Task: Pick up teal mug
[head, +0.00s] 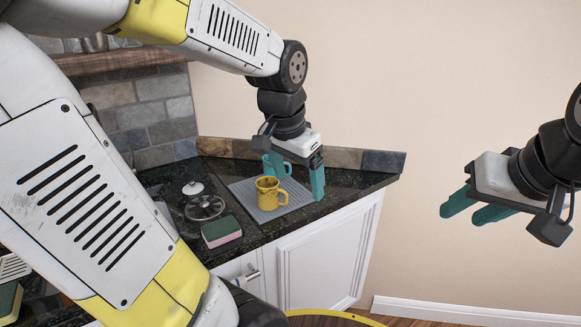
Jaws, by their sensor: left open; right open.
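A yellow mug (268,193) stands upright on a grey ribbed mat (241,189) on the dark counter. Just behind it is a teal shape (276,165) with what looks like a handle on its right, likely the teal mug. It is partly hidden by the yellow mug and my gripper, and its colour blends with my teal fingers. My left gripper (293,184) is open and points down over the mat, close behind and right of the yellow mug. One finger shows clearly right of the mugs. My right gripper (462,212) is open and empty, away from the counter at right.
A green and pink sponge (221,232) lies in front of the mat. A glass lid with a white knob (204,206) is left of it. A low stone-tiled backsplash (345,158) runs behind the counter. White cabinets (330,250) are below. The space at right is clear.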

